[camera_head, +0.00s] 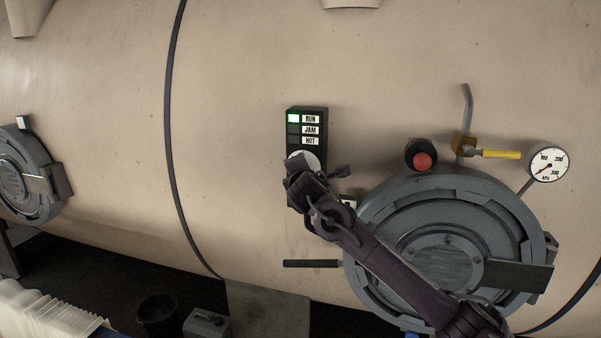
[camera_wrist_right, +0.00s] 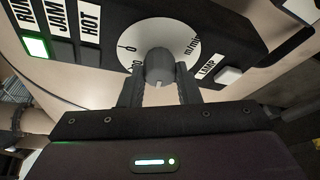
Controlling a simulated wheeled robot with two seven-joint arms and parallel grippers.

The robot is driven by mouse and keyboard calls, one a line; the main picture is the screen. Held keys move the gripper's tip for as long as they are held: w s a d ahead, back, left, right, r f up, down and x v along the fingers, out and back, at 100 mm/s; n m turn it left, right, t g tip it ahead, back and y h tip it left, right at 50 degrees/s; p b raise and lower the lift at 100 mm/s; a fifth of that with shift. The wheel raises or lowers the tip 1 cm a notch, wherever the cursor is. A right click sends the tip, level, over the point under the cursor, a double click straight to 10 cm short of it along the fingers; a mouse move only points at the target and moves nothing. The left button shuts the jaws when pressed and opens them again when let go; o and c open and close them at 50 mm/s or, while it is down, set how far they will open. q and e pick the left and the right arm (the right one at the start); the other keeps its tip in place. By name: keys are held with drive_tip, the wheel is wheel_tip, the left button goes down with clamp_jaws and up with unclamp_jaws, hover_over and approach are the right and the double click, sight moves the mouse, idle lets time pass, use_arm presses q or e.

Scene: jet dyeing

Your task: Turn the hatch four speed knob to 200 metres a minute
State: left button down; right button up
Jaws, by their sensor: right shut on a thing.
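The speed knob (camera_wrist_right: 159,66) is a small dark grey knob on a round white dial (camera_wrist_right: 151,38) marked m/min, with a "0" at the left and a partly covered number ending in "00" beside the left finger. My right gripper (camera_wrist_right: 159,84) is shut on the knob, one finger on each side. A short pale mark shows on the knob's near side; the value it points to cannot be read. In the head view the dial (camera_head: 305,156) shows only its upper part, and my right gripper (camera_head: 302,172) hides the knob. My left gripper is not in view.
The dark panel (camera_head: 324,120) has RUN lit green, with JAM and HOT unlit. A white LAMP button (camera_wrist_right: 229,76) sits beside the dial. The round hatch (camera_head: 450,240), its black handle (camera_head: 311,264), a red button (camera_head: 423,161), a yellow-handled valve (camera_head: 500,154) and a gauge (camera_head: 549,164) are nearby.

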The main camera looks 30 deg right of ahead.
drive_tip(key=shift+f, duration=0.1)
drive_tip(key=o, duration=1)
drive_tip(key=b+v, duration=0.3)
drive_tip(key=v, duration=0.4)
drive_tip(key=shift+s+a, duration=0.2)
drive_tip(key=shift+s, duration=0.1)
